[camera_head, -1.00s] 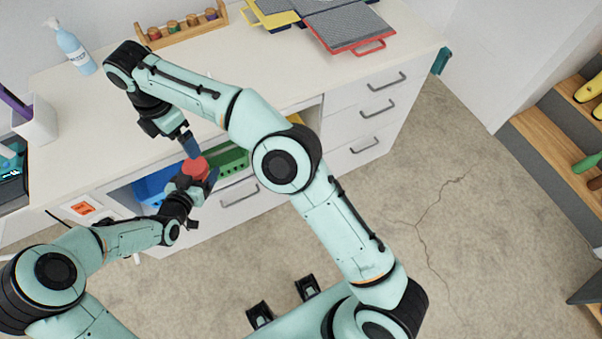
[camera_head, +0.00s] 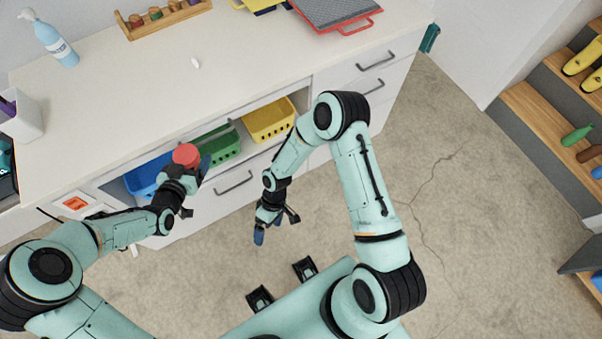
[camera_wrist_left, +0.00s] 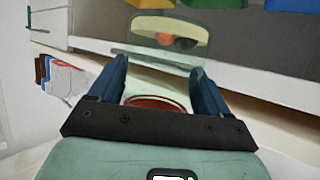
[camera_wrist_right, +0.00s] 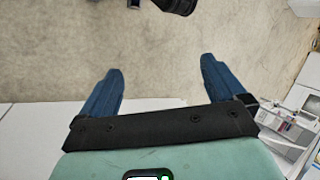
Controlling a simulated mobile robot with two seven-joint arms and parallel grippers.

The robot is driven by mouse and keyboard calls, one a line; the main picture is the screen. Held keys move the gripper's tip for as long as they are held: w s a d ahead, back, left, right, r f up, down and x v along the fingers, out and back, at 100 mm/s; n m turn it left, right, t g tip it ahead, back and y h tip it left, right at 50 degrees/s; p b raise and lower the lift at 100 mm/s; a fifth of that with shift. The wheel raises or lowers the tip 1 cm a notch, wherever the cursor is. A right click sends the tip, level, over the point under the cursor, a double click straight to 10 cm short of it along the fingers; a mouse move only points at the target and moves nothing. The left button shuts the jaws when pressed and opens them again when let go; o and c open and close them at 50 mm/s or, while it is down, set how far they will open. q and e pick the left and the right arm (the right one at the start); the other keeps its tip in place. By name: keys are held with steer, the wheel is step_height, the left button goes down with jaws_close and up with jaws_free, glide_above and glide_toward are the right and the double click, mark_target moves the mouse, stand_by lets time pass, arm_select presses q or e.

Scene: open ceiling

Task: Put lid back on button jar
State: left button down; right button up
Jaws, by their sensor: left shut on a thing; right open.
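My left gripper (camera_head: 194,176) is shut on the clear button jar (camera_wrist_left: 180,55), in front of the open shelf. A round red lid (camera_head: 186,155) shows at the jar's upper end in the head view. In the left wrist view, a red disc (camera_wrist_left: 155,104) lies between the fingers close to the palm, and some orange and dark contents show through the clear wall. I cannot tell whether the lid is fully seated.
Blue (camera_head: 150,176), green (camera_head: 222,145) and yellow (camera_head: 268,119) bins sit in the open shelf behind the grippers. The white countertop (camera_head: 250,60) is mostly clear, with a small white item (camera_head: 195,63), a spray bottle (camera_head: 52,42) and a wooden rack (camera_head: 165,18).

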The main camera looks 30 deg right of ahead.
steer(key=s+d+f+m+t, duration=0.1)
steer(key=s+d+m, duration=0.2)
steer(key=s, duration=0.3)
steer(key=s+d+f+m+t+h, duration=0.1)
steer(key=s+d+f+m, duration=0.1)
steer(key=s+m, duration=0.4)
steer(key=shift+s+d+f+t, duration=0.25)
steer(key=shift+d+t, duration=0.05)
steer(key=shift+d, duration=0.6)
arm_select(q)
steer(key=shift+w+r, duration=0.1)
